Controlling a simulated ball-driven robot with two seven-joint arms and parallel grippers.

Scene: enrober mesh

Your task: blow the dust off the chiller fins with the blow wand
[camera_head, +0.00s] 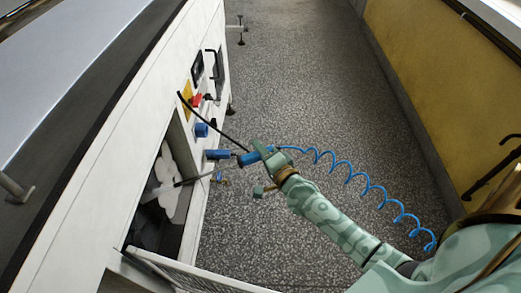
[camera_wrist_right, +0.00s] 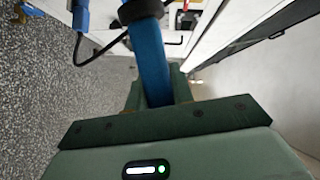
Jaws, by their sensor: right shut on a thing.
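The blow wand has a blue handle (camera_head: 256,155) and a thin grey tube that runs left into the open bay of the white machine. My right gripper (camera_head: 264,154) is shut on the handle; the wrist view shows the blue handle (camera_wrist_right: 152,75) between its fingers. Pale grey, cloud-shaped dust patches (camera_head: 166,187) show inside the dark bay, and the tube's tip end lies in front of them. The chiller fins behind the dust are too dark to make out. A blue coiled hose (camera_head: 350,176) trails right from the wand. My left gripper is not in view.
The white machine (camera_head: 100,170) fills the left side, with blue fittings (camera_head: 202,130), a red knob and a black cable on its face. A pale panel (camera_head: 190,276) juts out below the bay.

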